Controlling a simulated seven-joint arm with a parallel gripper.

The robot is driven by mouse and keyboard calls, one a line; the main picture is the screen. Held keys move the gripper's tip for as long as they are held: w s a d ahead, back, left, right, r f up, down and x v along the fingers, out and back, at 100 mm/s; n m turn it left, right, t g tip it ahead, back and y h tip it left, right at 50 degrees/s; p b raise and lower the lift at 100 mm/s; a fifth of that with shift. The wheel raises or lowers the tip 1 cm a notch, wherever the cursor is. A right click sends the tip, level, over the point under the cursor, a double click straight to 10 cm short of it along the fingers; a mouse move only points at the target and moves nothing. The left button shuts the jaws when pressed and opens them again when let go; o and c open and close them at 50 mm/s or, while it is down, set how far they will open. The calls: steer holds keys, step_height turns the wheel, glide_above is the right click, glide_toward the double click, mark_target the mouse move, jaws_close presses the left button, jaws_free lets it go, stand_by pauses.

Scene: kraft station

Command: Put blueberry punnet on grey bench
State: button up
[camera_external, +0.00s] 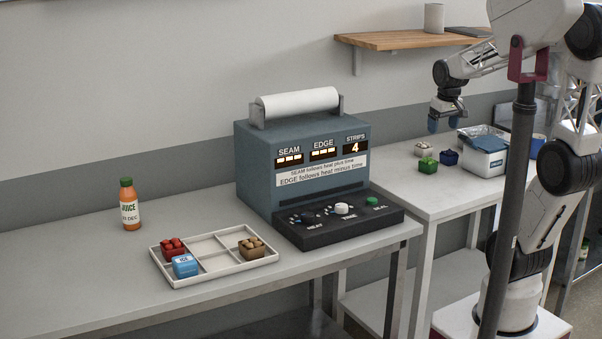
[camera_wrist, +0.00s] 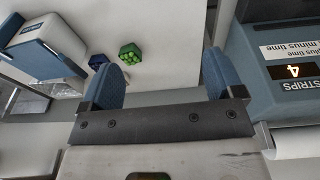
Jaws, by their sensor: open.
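The blueberry punnet (camera_external: 449,157), small and dark blue, stands on the white table at the right, beside a green punnet (camera_external: 428,165). It also shows in the wrist view (camera_wrist: 97,61), partly behind a finger. My gripper (camera_external: 443,123) is open and empty, pointing down in the air above the punnets. Its two blue fingers show spread apart in the wrist view (camera_wrist: 162,82).
A blue-grey sealing machine (camera_external: 253,160) stands at the grey bench's right end. A juice bottle (camera_external: 130,206) stands at the left. A white and blue box (camera_external: 483,161) and a pale punnet (camera_external: 421,149) are near the blueberries. A wooden shelf (camera_external: 400,40) hangs above. The bench's left front is clear.

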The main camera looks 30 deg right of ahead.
steer(key=s+a+f, duration=0.1)
steer(key=s+a, duration=0.2)
steer(key=s, duration=0.4)
steer(key=s+a+f, duration=0.1)
steer(key=s+a, duration=0.2)
steer(key=s, duration=0.4)
steer(key=shift+a+f+t, duration=0.25)
steer(key=shift+f+t, duration=0.05)
steer(key=shift+t, duration=0.1)
steer(key=shift+o, duration=0.4)
